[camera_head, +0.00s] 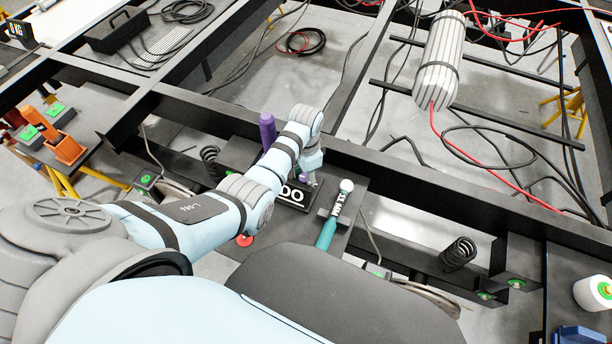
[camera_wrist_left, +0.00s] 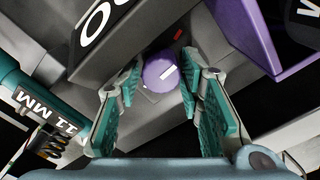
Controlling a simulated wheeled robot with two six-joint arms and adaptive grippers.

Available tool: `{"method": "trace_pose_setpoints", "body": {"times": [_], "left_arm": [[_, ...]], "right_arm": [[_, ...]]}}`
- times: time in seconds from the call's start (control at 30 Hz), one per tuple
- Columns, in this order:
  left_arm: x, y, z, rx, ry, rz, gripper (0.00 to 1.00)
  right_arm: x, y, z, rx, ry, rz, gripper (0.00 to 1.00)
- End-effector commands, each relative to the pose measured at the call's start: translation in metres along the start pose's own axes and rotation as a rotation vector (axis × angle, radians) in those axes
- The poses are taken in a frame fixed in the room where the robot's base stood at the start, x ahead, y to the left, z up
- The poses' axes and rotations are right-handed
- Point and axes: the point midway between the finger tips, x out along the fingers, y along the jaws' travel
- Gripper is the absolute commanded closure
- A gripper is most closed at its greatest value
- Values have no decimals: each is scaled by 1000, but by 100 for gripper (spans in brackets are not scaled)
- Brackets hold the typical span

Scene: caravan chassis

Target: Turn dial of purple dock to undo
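The purple dial (camera_wrist_left: 160,72) is a round knob with a white pointer line slanting up to the right, between and beyond the fingers of my left gripper (camera_wrist_left: 157,100). The teal-padded fingers are open on either side, apart from the dial. A small red mark (camera_wrist_left: 178,35) sits beyond it. A purple body of the dock (camera_wrist_left: 245,32) is at the upper right, and a purple upright part (camera_head: 267,131) shows in the head view. There my left gripper (camera_head: 310,172) points down by a black plate with white letters (camera_head: 292,196), partly hiding the dial. My right gripper is not in view.
A teal tool marked 11 MM (camera_head: 328,232) stands close right of the plate; it also shows in the left wrist view (camera_wrist_left: 32,105). A black chassis beam (camera_head: 420,182) runs behind. Coil springs (camera_head: 458,252) and loose cables lie around.

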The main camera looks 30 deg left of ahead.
Motion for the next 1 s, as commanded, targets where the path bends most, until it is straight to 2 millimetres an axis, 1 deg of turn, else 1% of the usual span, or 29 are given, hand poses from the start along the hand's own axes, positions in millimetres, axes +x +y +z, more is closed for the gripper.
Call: {"method": "trace_pose_setpoints", "body": {"times": [0.03, 0.17, 0.2, 0.27, 0.43, 0.53, 0.73, 0.77, 0.8, 1.0], "left_arm": [[0, 0, 0, 0, 0, 0, 77], [0, 0, 0, 0, 0, 0, 98], [0, 0, 0, 0, 0, 0, 100], [-1, 0, 0, -13, 0, 1, 100], [-4, 0, 0, -212, -3, 3, 100], [-2, 0, 0, -272, -2, 3, 100], [0, -1, 0, -273, 0, 1, 100], [0, -1, 0, -273, 0, 1, 70], [0, -1, 0, -273, 0, 1, 64], [0, -1, 0, -272, 0, 1, 64]], "right_arm": [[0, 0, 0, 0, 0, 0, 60], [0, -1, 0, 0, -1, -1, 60], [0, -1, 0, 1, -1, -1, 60], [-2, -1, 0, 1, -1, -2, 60], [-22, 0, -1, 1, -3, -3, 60], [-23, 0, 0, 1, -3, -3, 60], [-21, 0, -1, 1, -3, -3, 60], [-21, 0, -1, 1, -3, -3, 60], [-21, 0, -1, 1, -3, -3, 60], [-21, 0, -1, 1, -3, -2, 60]]}}
